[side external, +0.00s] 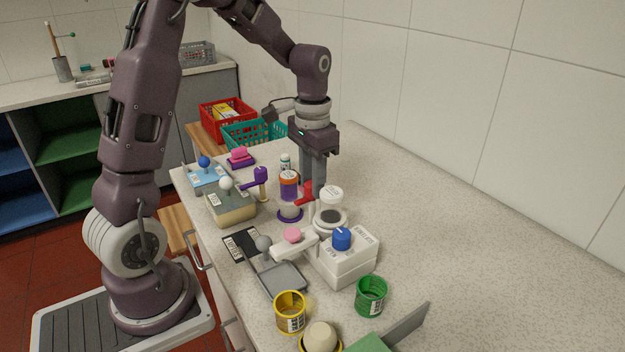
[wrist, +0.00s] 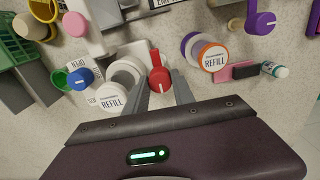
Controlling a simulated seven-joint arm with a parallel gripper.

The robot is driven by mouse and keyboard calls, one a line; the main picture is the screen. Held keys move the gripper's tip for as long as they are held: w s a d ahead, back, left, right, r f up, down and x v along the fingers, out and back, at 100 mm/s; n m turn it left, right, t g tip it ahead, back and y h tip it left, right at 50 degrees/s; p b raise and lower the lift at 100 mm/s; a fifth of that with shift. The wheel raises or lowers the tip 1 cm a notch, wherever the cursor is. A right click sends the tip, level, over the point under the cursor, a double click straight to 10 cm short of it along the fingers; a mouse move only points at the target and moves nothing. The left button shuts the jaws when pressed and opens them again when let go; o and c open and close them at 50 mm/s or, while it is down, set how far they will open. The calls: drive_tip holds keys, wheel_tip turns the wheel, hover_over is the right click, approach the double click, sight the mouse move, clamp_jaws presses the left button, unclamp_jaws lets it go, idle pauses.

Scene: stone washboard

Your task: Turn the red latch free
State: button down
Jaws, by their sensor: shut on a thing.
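The red latch (side external: 304,196) stands on the counter beside a white dispenser with a round REFILL cap (side external: 331,194). In the wrist view the red latch (wrist: 158,76) has a round knob and a narrower part reaching away from me. My gripper (side external: 312,188) points straight down over it. In the wrist view my gripper (wrist: 160,84) has one finger on each side of the latch and is shut on it. The fingers hide part of the latch in the side view. The white REFILL cap also shows in the wrist view (wrist: 113,97), just left of the fingers.
An orange and purple REFILL container (side external: 289,187) stands close on the left. A white box with a blue knob (side external: 341,238) and a pink knob (side external: 293,235) are in front. Yellow (side external: 290,312) and green cups (side external: 370,296) stand nearer. The counter's right side is clear.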

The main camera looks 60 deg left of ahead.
idle(0.4)
drive_tip(key=c, duration=1.1)
unclamp_jaws()
drive_tip(key=shift+o, duration=0.2)
